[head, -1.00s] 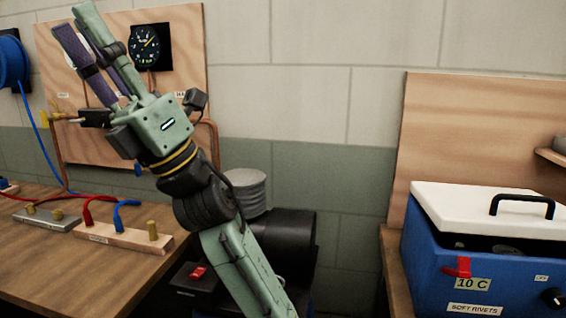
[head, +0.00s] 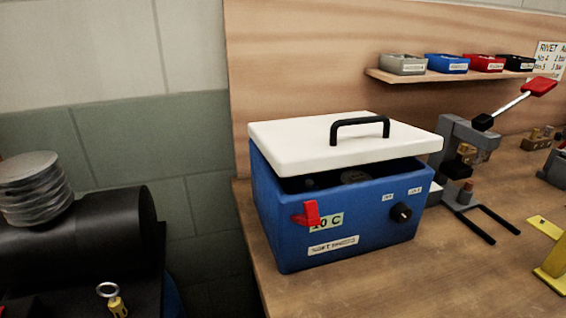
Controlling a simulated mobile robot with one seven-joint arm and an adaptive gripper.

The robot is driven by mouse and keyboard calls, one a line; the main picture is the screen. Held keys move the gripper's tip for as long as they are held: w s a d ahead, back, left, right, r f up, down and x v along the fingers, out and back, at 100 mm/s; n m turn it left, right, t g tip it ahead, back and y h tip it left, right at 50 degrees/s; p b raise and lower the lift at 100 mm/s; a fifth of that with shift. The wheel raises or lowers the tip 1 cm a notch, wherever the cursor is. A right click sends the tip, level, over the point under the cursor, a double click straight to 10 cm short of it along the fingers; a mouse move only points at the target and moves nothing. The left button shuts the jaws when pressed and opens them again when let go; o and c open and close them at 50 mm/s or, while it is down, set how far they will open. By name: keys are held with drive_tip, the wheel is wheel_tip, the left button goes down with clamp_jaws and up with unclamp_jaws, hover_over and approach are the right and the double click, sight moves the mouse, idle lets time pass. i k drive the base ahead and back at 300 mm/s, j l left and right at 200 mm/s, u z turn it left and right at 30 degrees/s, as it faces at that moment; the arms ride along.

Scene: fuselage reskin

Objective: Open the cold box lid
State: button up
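The cold box (head: 370,230) is a blue box on a wooden bench. Its white lid (head: 285,140) carries a black handle (head: 360,126) on top. A dark gap shows between the lid and the front wall, with dark shapes inside that I cannot make out. A red latch (head: 306,214) is on the front face, partly over the "10 C" label. A black knob (head: 401,212) is at the front right. My gripper and arm are not in this view.
A lever press (head: 470,145) with a red-ended handle stands close right of the box. A shelf (head: 378,75) with small bins is behind. A black cylinder (head: 90,230) with stacked grey discs (head: 35,190) is at left. Bare bench (head: 390,285) lies in front.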

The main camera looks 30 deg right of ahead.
sight(295, 147)
drive_tip(key=k, duration=0.55)
drive_tip(key=k+z, duration=0.25)
drive_tip(key=k+l+z, duration=0.25)
drive_tip(key=k, duration=0.2)
drive_tip(key=j+z, duration=0.15)
drive_tip(key=z, duration=0.25)
drive_tip(key=j+z, duration=0.15)
drive_tip(key=z, duration=0.25)
drive_tip(key=j+z, duration=0.15)
drive_tip(key=z, duration=0.3)
drive_tip(key=k+j, duration=0.1)
drive_tip(key=j, duration=0.65)
drive_tip(key=k+j, duration=0.15)
drive_tip(key=j, duration=0.25)
drive_tip(key=i+j, duration=0.15)
drive_tip(key=j, duration=0.2)
drive_tip(key=i+j, duration=0.15)
drive_tip(key=j, duration=0.25)
